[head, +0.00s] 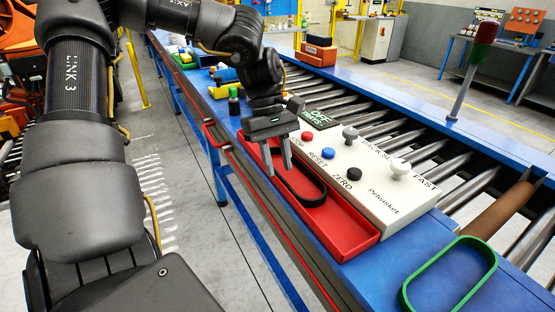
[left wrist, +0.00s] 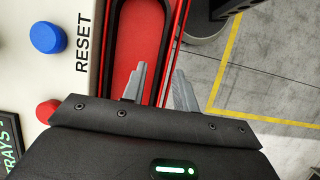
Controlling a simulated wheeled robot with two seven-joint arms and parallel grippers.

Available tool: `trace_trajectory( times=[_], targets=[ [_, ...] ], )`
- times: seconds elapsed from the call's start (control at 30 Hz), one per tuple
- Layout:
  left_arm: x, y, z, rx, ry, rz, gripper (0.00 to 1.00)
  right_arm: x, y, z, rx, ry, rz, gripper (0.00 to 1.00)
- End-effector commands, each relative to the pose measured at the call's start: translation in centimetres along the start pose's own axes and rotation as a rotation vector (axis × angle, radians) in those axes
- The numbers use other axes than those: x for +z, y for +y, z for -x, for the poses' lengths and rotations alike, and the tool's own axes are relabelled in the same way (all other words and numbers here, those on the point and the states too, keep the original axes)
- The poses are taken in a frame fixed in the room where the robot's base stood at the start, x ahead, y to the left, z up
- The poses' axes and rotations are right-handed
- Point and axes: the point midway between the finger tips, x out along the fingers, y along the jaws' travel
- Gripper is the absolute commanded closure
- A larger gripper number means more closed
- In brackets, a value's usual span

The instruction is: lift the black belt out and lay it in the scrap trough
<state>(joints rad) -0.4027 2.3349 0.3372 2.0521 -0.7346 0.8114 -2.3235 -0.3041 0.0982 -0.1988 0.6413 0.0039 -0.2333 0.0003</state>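The black belt (head: 321,189) is a loop lying in the long red trough (head: 352,243) beside the white control panel. My left gripper (head: 279,171) hangs over the far part of the trough with its fingers pointing down. The belt (left wrist: 110,45) also shows there ahead of the fingers, inside the red trough (left wrist: 183,22). One finger appears over the trough, the other near its outer wall; contact with the belt cannot be told. My right gripper is out of view.
The white panel (head: 400,205) with buttons and knobs stands right beside the trough. A green belt (head: 450,280) lies on the blue frame at the near right. A brown roller (head: 500,208) lies on the conveyor. A green-capped bottle (head: 234,100) stands beyond the gripper.

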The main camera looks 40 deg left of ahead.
Motion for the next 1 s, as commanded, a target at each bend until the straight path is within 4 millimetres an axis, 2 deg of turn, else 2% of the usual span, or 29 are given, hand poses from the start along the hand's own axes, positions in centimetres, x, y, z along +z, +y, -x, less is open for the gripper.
trace_trajectory(
  times=[0.17,0.5,0.6,0.8,1.0],
  targets=[
    [-0.1,0.1,1.3,0.002,0.003,0.001,0.71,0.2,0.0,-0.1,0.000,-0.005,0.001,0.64],
    [0.0,0.1,8.0,0.003,0.004,0.002,0.71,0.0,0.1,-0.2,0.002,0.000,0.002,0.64],
    [-0.1,0.1,9.4,0.001,0.003,0.002,0.71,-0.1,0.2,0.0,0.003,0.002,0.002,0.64],
    [0.0,0.0,10.8,0.000,0.000,0.001,0.71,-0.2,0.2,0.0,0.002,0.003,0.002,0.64],
    [0.0,0.0,10.8,0.000,-0.001,0.000,0.71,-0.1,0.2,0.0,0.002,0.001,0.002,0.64]
  ],
)
